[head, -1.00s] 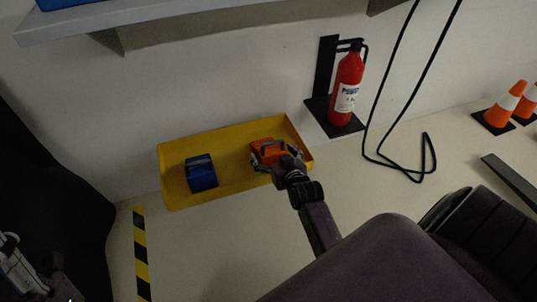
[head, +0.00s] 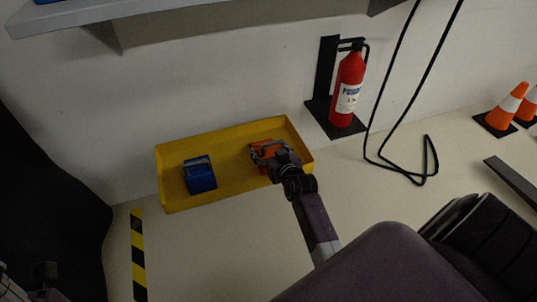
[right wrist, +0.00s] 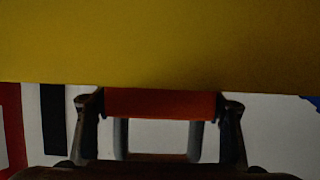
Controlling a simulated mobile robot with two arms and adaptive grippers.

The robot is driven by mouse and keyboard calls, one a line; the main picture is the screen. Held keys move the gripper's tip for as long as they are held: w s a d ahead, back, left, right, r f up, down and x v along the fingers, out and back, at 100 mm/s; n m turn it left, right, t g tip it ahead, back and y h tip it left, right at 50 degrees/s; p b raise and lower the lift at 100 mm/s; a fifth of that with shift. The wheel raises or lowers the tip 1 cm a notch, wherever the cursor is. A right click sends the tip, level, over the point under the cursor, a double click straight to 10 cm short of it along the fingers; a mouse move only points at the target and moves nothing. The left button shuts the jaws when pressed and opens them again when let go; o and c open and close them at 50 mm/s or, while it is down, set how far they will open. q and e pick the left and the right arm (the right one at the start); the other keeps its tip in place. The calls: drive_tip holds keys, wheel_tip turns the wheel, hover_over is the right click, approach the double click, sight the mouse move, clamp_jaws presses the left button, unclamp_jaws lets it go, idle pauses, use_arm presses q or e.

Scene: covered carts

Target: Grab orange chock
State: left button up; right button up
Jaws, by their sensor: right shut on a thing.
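The orange chock (head: 257,160) is in the right part of the yellow tray (head: 228,183), mostly covered by my right gripper (head: 266,152) in the head view. In the right wrist view the orange chock (right wrist: 160,103) lies between the two dark fingers of the right gripper (right wrist: 160,125), with a grey handle loop below it in the picture. The right gripper is shut on the chock. I cannot tell whether the chock touches the tray floor. A blue chock (head: 200,175) stands in the tray's left part. My left gripper cannot be made out.
A red fire extinguisher (head: 347,92) on a black stand is behind the tray to the right. A black hose (head: 383,110) hangs beside it. Traffic cones (head: 502,113) stand far right. A grey shelf (head: 150,17) overhangs the tray. Floor in front is clear, with striped tape (head: 138,255).

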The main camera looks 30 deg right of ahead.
drive_tip(key=c, duration=0.7)
drive_tip(key=shift+w+d+r, duration=0.1)
drive_tip(key=shift+r, duration=0.1)
drive_tip(key=shift+c, duration=1)
